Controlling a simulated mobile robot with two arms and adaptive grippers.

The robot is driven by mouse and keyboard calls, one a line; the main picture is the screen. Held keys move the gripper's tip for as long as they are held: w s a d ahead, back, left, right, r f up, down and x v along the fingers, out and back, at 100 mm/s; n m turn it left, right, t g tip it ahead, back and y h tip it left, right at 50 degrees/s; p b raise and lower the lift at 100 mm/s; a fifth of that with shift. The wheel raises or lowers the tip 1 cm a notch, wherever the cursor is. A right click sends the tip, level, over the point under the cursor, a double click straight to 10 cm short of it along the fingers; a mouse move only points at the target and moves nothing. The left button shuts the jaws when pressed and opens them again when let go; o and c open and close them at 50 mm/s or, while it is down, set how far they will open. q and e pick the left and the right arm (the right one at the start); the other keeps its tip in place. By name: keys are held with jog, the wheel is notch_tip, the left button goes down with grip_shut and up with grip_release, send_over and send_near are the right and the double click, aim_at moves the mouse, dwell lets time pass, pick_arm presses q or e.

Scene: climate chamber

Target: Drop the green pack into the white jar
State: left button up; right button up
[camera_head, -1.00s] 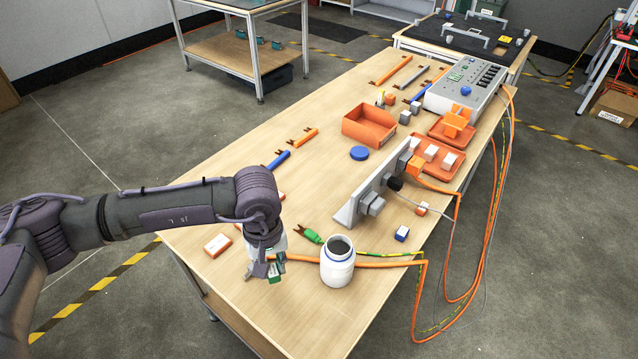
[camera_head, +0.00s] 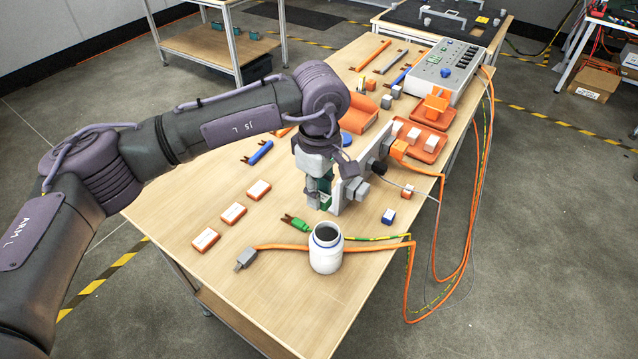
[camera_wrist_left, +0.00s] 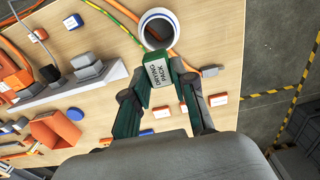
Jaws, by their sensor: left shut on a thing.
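The white jar (camera_head: 326,255) stands upright and open on the table, with a blue ring near its rim. It also shows in the wrist view (camera_wrist_left: 158,16), its mouth facing the camera. My left gripper (camera_head: 318,198) is above the table, higher than the jar and just behind its mouth in the head view. In the wrist view my left gripper (camera_wrist_left: 166,88) is shut on the green pack (camera_wrist_left: 163,74), whose pale label reads "DRYING PACK". The pack appears beside the jar mouth, not inside it. My right gripper is not in view.
An orange cable with a grey plug (camera_head: 245,258) lies beside the jar, and a green connector (camera_head: 298,224) lies behind it. Several orange-and-white blocks (camera_head: 233,214) lie to the left. A blue disc (camera_wrist_left: 75,114) lies farther off.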

pick_arm(q)
jog(key=shift+a+f+b, duration=0.1)
jog(key=shift+f+b, duration=0.2)
jog(key=shift+f, duration=1)
jog(key=o, duration=0.9)
jog(key=shift+r, duration=0.1)
notch_tip(320, 180, up, 12)
